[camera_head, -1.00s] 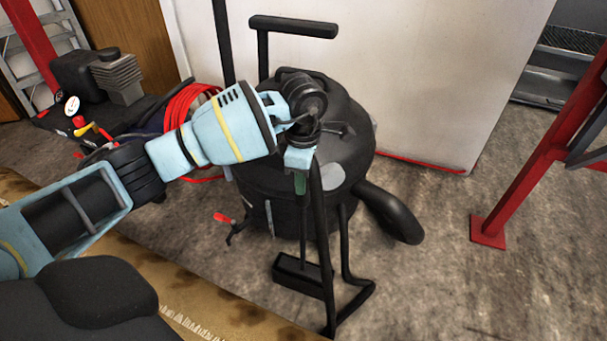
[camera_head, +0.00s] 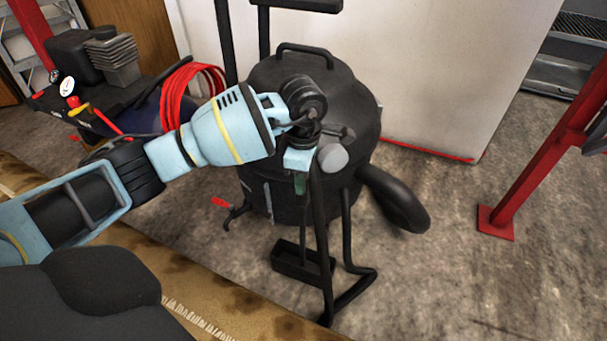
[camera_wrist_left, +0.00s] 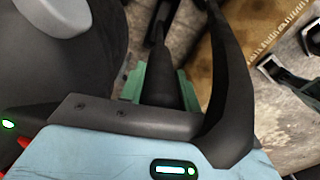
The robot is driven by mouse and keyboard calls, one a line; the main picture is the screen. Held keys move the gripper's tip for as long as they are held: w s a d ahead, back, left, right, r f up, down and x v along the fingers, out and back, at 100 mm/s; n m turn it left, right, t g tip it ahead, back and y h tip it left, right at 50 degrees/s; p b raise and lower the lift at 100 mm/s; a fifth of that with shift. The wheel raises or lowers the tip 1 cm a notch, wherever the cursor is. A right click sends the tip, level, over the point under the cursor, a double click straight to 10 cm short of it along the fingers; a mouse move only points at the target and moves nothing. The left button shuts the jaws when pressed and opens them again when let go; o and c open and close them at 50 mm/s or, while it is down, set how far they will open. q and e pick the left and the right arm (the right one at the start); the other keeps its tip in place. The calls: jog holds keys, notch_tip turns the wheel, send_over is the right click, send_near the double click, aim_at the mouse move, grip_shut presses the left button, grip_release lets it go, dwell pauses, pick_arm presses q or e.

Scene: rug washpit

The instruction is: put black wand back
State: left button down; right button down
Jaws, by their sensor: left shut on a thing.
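The black wand (camera_head: 318,225) is a thin dark tube that hangs down from my left gripper (camera_head: 300,172) and bends near the floor. My left gripper has green fingertips and is shut on the wand's upper part, in front of a black drum-shaped vacuum (camera_head: 290,90). In the left wrist view, a black rod (camera_wrist_left: 160,75) stands between the green fingers (camera_wrist_left: 160,88), and a thicker curved black tube (camera_wrist_left: 232,80) passes on their right. Whether the wand touches the vacuum or floor cannot be told. My right gripper is not in view.
A dark open box (camera_head: 300,262) sits low beside the wand. A thick black hose (camera_head: 395,198) sticks out right of the vacuum. A red post (camera_head: 540,150) stands at right, and a compressor with a red hose (camera_head: 190,90) at left. Bare floor (camera_head: 440,270) lies at lower right.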

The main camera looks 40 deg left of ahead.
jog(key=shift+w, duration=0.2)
pick_arm(q)
jog(key=shift+f, duration=0.1)
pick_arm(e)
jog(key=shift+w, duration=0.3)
pick_arm(q)
jog(key=shift+f, duration=0.4)
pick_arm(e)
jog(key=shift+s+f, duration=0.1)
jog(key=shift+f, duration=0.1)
pick_arm(q)
jog(key=shift+f, duration=0.1)
jog(key=c, duration=1.3)
grip_release()
jog(key=o, duration=0.4)
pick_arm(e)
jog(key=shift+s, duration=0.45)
